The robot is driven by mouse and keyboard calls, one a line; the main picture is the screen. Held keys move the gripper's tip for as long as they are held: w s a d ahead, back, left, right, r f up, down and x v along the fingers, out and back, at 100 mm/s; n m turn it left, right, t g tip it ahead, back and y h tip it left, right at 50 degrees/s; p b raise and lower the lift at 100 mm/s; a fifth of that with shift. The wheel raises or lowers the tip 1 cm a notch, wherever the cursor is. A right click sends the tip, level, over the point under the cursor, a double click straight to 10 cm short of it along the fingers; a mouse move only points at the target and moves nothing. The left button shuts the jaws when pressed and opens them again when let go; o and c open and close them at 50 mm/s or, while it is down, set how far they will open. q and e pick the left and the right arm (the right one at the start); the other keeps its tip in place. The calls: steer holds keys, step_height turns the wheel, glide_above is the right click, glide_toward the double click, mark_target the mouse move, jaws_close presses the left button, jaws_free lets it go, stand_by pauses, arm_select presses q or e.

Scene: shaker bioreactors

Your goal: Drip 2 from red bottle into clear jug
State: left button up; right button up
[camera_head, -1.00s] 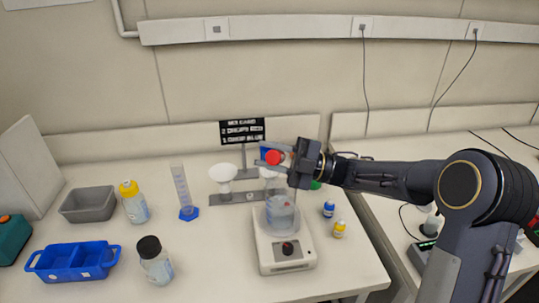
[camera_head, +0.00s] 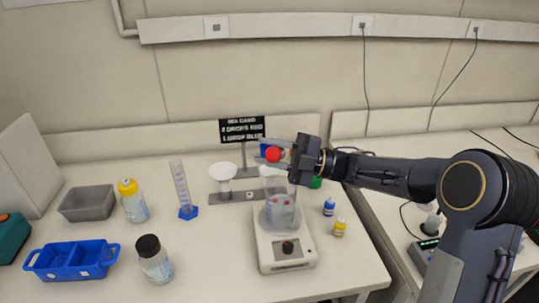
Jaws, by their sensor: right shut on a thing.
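The clear jug (camera_head: 279,213) stands upright on a white stirrer plate (camera_head: 288,266) and holds some clear liquid. Small reddish marks show inside it. My right gripper (camera_head: 274,155) is above the jug, its arm coming in from the right. It is shut on the red bottle (camera_head: 272,154), of which only a round red end shows between the fingers. The rest of the bottle is hidden or too small to make out. My left gripper is not in view.
A black sign (camera_head: 242,131) reads 2 drops red, 1 drop blue. Blue (camera_head: 329,207) and yellow (camera_head: 339,228) small bottles stand right of the stirrer. A blue-footed cylinder (camera_head: 181,187), white funnel (camera_head: 222,175) and black-capped bottle (camera_head: 154,260) stand to the left.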

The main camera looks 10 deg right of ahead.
steer(key=shift+f+n+b, duration=0.15)
steer(key=shift+n+b, duration=0.55)
steer(key=shift+n, duration=0.1)
steer(key=shift+r+n+g+h+b, duration=0.3)
steer(key=shift+n+g, duration=0.2)
steer(key=shift+n, duration=0.1)
steer(key=shift+r, duration=0.25)
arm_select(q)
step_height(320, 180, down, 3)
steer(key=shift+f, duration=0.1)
arm_select(e)
steer(key=shift+f, duration=0.1)
